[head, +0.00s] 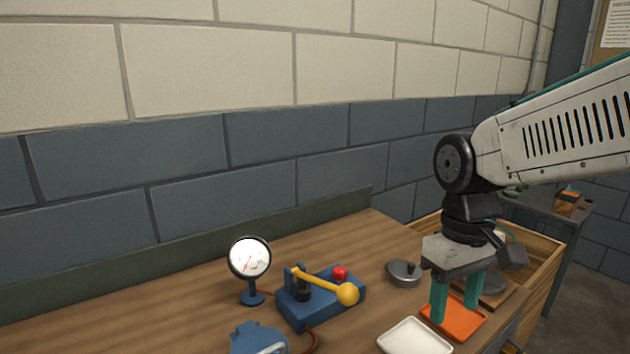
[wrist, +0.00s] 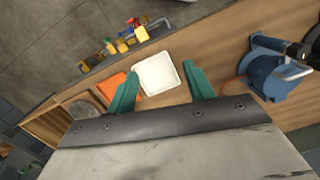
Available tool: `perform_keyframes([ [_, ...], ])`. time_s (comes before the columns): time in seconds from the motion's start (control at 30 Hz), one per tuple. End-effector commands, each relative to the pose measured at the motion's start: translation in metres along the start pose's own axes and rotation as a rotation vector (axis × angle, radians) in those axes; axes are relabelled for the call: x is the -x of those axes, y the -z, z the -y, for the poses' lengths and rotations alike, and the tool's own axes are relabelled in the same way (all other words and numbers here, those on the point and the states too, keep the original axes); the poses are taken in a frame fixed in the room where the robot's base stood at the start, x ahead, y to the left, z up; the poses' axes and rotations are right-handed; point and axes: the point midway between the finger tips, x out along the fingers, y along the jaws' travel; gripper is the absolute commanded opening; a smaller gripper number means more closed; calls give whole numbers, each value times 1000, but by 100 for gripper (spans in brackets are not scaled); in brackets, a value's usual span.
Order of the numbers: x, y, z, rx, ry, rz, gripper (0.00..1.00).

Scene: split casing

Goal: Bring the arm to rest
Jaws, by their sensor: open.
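My gripper (head: 456,297) hangs from my arm on the right of the head view, its two green fingers pointing down. The fingers are apart with nothing between them. In the head view they overlap an orange mat or tray (head: 466,325) on the bench; I cannot tell the height above it. In the wrist view my gripper (wrist: 160,90) is also spread and empty, with a white tray (wrist: 157,73) showing beyond and between the fingers. That white tray also shows at the bottom of the head view (head: 412,338).
On the bench (head: 190,308) are a gauge (head: 250,258), a blue lever device (head: 322,298) with a yellow knob, a grey lidded part (head: 403,272) and a blue housing (head: 258,340). A wooden bin (head: 545,262) is at right. Small coloured items (wrist: 125,42) lie along one edge.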

Motion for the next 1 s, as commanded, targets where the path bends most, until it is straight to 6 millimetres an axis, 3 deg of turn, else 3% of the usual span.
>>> perform_keyframes([
  [0.03, 1, -23, -2, -69, -1, -17, 52],
  [0.2, -5, -86, -3, -265, -2, -72, 52],
  [0.4, -9, -128, -4, -344, -12, -156, 52],
  [0.6, 0, -138, -7, -373, -23, -218, 52],
  [1.0, 1, -138, -8, -377, -23, -219, 52],
])
